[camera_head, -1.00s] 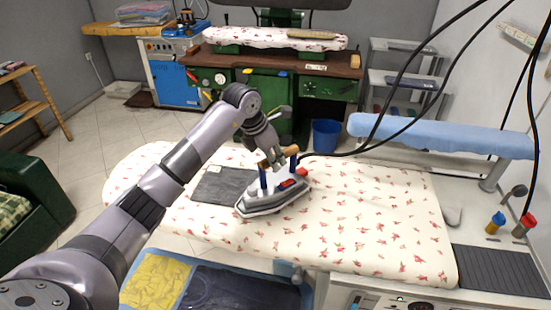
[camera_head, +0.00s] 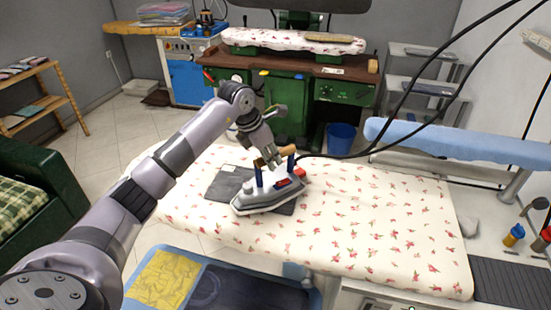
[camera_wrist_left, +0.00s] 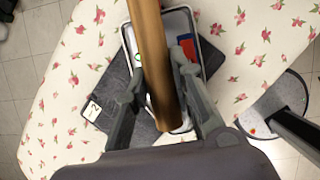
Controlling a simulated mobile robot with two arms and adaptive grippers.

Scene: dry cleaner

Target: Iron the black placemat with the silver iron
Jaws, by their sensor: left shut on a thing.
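The silver iron (camera_head: 268,197) has a wooden handle on blue posts, and its body overlaps the front part of the black placemat (camera_head: 226,183). The dark placemat lies flat on the floral ironing board (camera_head: 375,225) and is partly hidden by the iron. My left gripper (camera_head: 272,160) is shut on the iron's handle. In the left wrist view the wooden handle (camera_wrist_left: 150,50) runs between the fingers, with the placemat (camera_wrist_left: 112,85) below and a small white tag at its corner. My right gripper is not in view.
A black cord runs from the iron to the upper right. A blue sleeve board (camera_head: 450,143) stands at the right, near bottles (camera_head: 513,235) and a dark ridged pad (camera_head: 510,283). A lower tray with yellow and dark cloth (camera_head: 165,278) is in front. The board's right part is clear.

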